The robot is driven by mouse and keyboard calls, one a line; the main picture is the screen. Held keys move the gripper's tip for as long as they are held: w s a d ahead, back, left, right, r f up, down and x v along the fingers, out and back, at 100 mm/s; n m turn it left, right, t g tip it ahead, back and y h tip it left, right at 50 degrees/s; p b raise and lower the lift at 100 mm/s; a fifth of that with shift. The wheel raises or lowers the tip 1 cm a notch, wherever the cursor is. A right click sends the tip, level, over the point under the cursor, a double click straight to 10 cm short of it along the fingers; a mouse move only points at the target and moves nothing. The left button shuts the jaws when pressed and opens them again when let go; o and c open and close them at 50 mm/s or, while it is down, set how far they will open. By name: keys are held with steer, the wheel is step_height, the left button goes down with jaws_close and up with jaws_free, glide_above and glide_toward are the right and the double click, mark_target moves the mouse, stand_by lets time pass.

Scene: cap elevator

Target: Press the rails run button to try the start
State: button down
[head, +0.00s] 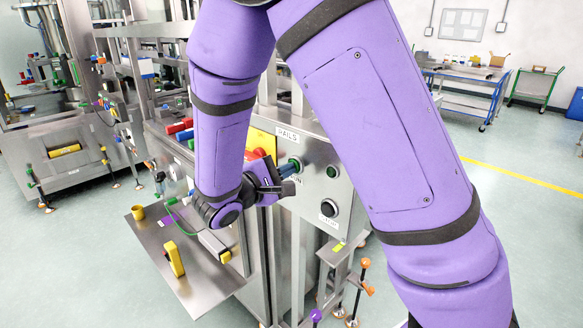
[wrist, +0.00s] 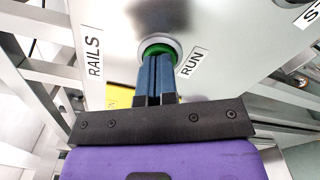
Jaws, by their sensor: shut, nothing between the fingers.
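The rails run button is a green button in a pale ring (wrist: 160,48), between the RAILS and RUN labels on a grey metal panel. In the head view the same button (head: 296,164) shows at the fingertips' end. My gripper (wrist: 157,62) is shut, with its blue fingers together and nothing held. The fingertips overlap the button's lower face in the wrist view and appear at or against it. I cannot tell whether the button is pressed in. My purple arm hides part of the panel in the head view.
A second green button (head: 332,171) and a black selector knob (head: 328,208) are on the same panel. A red part on a yellow plate (head: 262,140) is beside my gripper. A metal shelf (head: 192,285) with a yellow tool (head: 174,260) juts out below left. Open floor lies at right.

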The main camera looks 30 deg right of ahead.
steer(key=shift+d, duration=0.15)
steer(key=shift+v, duration=2.75)
